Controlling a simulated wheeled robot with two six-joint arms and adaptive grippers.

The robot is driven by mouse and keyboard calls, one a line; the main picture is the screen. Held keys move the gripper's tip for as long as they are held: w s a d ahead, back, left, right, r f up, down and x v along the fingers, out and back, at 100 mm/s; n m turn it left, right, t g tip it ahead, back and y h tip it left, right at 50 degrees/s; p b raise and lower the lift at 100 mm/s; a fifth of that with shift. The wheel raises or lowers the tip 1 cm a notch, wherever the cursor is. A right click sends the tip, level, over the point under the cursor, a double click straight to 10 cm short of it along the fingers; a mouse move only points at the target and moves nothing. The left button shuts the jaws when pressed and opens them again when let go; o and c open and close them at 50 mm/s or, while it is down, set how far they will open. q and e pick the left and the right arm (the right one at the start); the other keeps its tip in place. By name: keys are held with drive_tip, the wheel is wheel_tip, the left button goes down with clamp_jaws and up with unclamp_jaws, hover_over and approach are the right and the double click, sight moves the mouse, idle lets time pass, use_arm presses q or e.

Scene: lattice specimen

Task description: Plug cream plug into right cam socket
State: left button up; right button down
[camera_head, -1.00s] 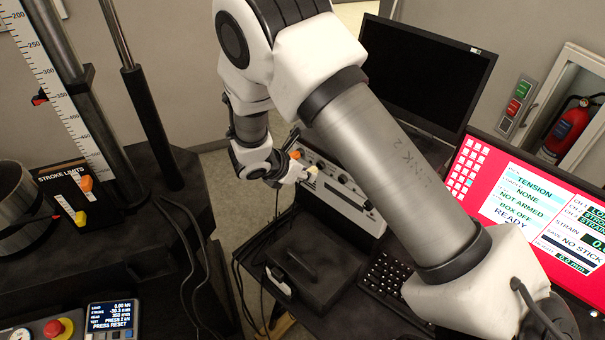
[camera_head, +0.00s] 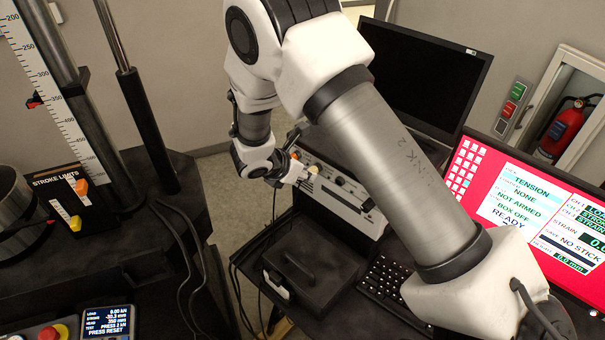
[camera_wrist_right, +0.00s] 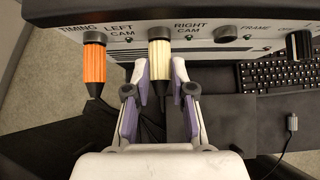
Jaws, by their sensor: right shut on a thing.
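The cream plug (camera_wrist_right: 159,62) is ribbed and sits between the fingertips of my right gripper (camera_wrist_right: 161,78), which is shut on it. In the right wrist view its far end meets the panel of the grey control box (camera_wrist_right: 270,50), just left of the "RIGHT CAM" label. How deep it sits in the socket cannot be told. An orange plug (camera_wrist_right: 93,68) stands in the panel to its left, near the "LEFT CAM" label. In the head view my right gripper (camera_head: 304,180) is small at the box (camera_head: 345,205), with the cream plug (camera_head: 312,170) at its tips. My left gripper is out of view.
A bare round socket (camera_wrist_right: 226,34) and a black knob (camera_wrist_right: 299,44) are farther right on the panel. A keyboard (camera_head: 386,287) and a black case (camera_head: 312,272) lie in front of the box. A dark monitor (camera_head: 425,85) stands behind. A loose cable connector (camera_wrist_right: 292,124) lies at right.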

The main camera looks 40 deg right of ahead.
drive_tip(key=shift+r, duration=0.1)
drive_tip(key=c, duration=1.1)
unclamp_jaws()
drive_tip(key=shift+d, duration=0.1)
drive_tip(key=shift+o, duration=1)
drive_tip(key=shift+d, duration=0.15)
drive_tip(key=o, duration=0.5)
